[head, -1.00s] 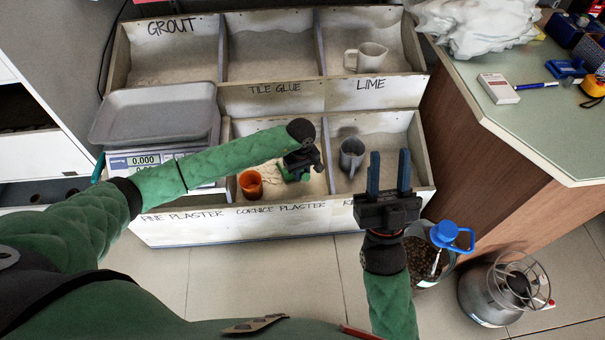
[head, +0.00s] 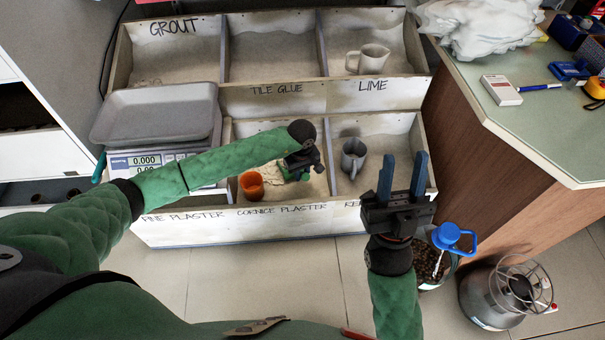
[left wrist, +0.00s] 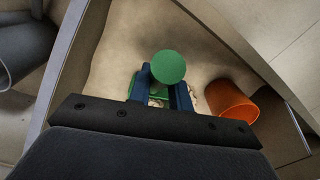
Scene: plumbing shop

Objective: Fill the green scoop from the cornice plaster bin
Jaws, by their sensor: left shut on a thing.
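The cornice plaster bin (head: 318,186) is the front middle compartment, with its name written on the front board. My left gripper (head: 296,172) is down inside this bin, shut on the green scoop (head: 305,177). In the left wrist view the green scoop (left wrist: 168,67) shows a round green end between the blue fingers (left wrist: 160,90); the rest is largely hidden, so how much plaster it holds cannot be told. An orange cup (head: 251,185) stands in the same bin, left of the scoop. My right gripper (head: 402,180) is open and empty, in front of the bins at the right.
A grey jug (head: 353,157) stands in the bin to the right and a cream jug (head: 371,59) in the lime bin. A scale with a grey tray (head: 155,112) sits at the left. A counter (head: 535,125) stands at the right. A gas burner (head: 505,290) is on the floor.

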